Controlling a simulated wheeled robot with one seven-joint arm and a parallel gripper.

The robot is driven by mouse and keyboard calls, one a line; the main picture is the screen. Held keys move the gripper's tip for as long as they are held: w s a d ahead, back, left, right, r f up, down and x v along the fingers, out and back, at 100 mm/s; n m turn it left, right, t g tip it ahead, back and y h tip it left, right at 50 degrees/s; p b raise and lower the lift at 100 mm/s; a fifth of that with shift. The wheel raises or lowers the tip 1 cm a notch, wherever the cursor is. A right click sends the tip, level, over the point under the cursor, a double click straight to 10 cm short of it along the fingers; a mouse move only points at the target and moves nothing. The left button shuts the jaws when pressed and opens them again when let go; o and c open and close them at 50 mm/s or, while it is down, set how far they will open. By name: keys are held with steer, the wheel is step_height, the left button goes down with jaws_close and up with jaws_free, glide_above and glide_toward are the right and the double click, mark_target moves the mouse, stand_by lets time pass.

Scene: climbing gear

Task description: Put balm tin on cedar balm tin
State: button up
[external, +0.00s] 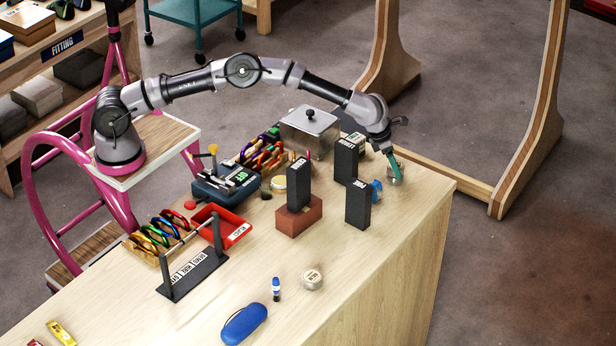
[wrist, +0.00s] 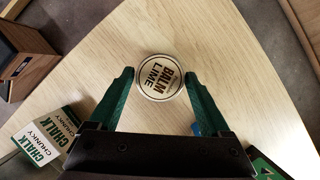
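A round tin (wrist: 161,77) with a white lid reading "BALM LIME" lies between my fingertips in the wrist view. In the external view this tin (external: 397,179) is partly hidden at the far right end of the bench. My gripper (external: 393,163) reaches down to it with its green fingers. In the wrist view my gripper (wrist: 160,68) has one finger on each side of the tin, very close to its rim; whether they press on it I cannot tell. Another round tin (external: 312,279) with a pale lid stands at the bench front; its label is too small to read.
Black upright boxes (external: 358,203) and a blue item (external: 376,190) stand near my gripper. A box on a brick-red block (external: 299,221) stands further left. A metal pot (external: 310,132) is behind.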

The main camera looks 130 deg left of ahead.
steer(key=shift+o, duration=0.6)
steer(key=shift+s+d+r, duration=0.1)
steer(key=shift+r, duration=0.45)
steer(key=s+d+r+n, duration=0.2)
steer(key=d+r, duration=0.7)
steer(key=r, duration=0.3)
steer(key=s+d+r+n, duration=0.1)
steer(key=s+d+r, duration=0.1)
steer(key=d+r, duration=0.8)
steer(key=s+d+r+n+t+y, duration=0.1)
steer(key=s+d+r+n, duration=0.5)
steer(key=s+d+r, duration=0.6)
steer(key=s+d+r+n+t, duration=0.1)
steer(key=s+d+r+n, duration=0.15)
steer(key=s+d, duration=0.4)
steer(key=s+d+r+n+t, duration=0.1)
steer(key=s+d+n, duration=0.3)
steer(key=s+d, duration=0.3)
steer(key=s+d+f+n, duration=0.1)
steer(key=s+n, duration=0.1)
steer(key=s, duration=0.3)
steer(key=s+d+f+n+h, duration=0.1)
steer(key=s+f+n, duration=0.1)
steer(key=s, duration=0.3)
steer(key=s+d+f+n+t+h, duration=0.1)
steer(key=s+f+n, duration=0.1)
steer(key=s, duration=0.4)
steer(key=shift+n, duration=0.75)
